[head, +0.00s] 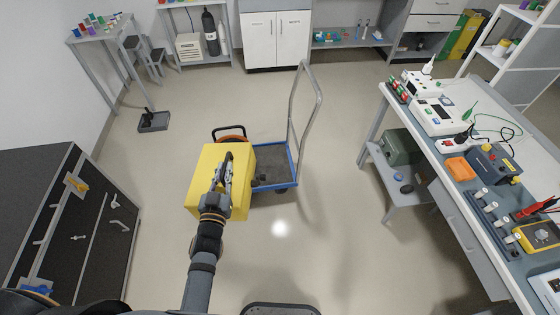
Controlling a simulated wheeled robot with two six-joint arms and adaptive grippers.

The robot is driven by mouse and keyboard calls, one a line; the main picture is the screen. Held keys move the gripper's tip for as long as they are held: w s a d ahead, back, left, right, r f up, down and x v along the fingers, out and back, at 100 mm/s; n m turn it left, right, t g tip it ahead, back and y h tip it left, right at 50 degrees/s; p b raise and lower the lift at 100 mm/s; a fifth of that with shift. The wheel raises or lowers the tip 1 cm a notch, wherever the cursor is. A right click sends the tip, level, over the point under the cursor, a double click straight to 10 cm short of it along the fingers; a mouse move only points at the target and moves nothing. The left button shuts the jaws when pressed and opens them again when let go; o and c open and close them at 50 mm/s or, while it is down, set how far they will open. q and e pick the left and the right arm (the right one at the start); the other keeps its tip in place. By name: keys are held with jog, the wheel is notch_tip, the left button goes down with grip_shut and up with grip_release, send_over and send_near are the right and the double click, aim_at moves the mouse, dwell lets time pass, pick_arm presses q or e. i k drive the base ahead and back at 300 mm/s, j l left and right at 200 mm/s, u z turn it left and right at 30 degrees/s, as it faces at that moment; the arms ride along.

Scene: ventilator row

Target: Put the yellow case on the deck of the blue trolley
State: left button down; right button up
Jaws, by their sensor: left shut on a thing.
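The yellow case (238,202) is a large box left of the picture's middle. My left gripper (226,163) is shut on it, with the fingers over the case's upper face. The blue trolley (293,182) stands behind and to the right of the case, with a grey deck (271,154), a blue rim and a tall grey push handle (292,105). The case hides the left part of the trolley. I cannot tell whether the case touches it or is above it. Small dark objects lie at the near part of the deck. My right gripper is not in view.
An orange and black object (230,132) shows just behind the case, partly hidden. A workbench (470,200) with instruments runs along the right. A black cabinet (75,220) stands at the left. A dark tray (153,122) lies on the floor. The floor around the trolley is mostly clear.

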aim_at(268, 164)
jog(key=i+l, duration=0.15)
jog(key=l, duration=0.2)
jog(key=i+l, duration=0.2)
jog(key=l, duration=0.2)
jog(key=i+l, duration=0.15)
jog(key=l, duration=0.2)
jog(key=i+l, duration=0.2)
jog(key=l, duration=0.15)
jog(key=z, duration=0.05)
